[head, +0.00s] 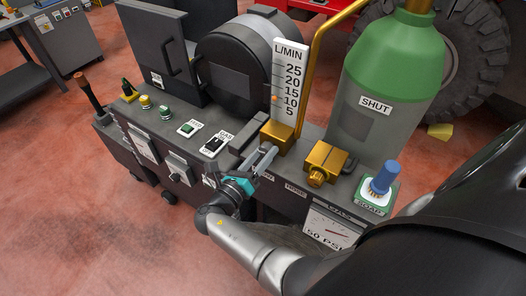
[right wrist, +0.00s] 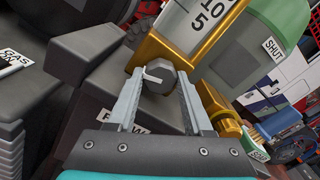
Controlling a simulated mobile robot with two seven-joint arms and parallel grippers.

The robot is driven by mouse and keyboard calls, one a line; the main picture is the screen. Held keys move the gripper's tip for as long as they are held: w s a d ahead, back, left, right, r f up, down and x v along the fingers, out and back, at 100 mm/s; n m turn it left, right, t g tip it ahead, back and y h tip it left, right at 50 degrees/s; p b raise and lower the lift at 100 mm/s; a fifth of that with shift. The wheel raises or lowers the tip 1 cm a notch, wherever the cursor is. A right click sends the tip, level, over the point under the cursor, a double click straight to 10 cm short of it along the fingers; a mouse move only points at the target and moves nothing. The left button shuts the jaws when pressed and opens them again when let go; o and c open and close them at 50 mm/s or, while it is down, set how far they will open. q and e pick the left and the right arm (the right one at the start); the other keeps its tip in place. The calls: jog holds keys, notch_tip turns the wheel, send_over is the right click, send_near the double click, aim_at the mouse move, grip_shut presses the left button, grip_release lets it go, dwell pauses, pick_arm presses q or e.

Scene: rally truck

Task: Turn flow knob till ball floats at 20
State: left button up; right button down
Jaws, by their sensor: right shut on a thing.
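The flow meter is a white tube panel (head: 289,80) marked L/MIN, with numbers from 5 up to 25, on a gold base (head: 277,137). Its small orange ball (head: 275,98) floats between the 10 and 15 marks, closer to 10. The flow knob (right wrist: 160,79) is a grey faceted knob with a white pointer, on the front of the gold base in the right wrist view. My right gripper (head: 268,152) is shut on this knob, with one finger on each side; its fingers also show in the right wrist view (right wrist: 158,95). My left gripper is out of view.
A gold valve block (head: 324,163) and a blue knob (head: 384,177) marked SOAP stand to the right. A green-topped cylinder (head: 396,70) marked SHUT rises behind them. Left along the dark console are a switch (head: 212,144) and small green and yellow knobs.

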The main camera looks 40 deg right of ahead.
jog(key=shift+c, duration=1.5)
grip_release()
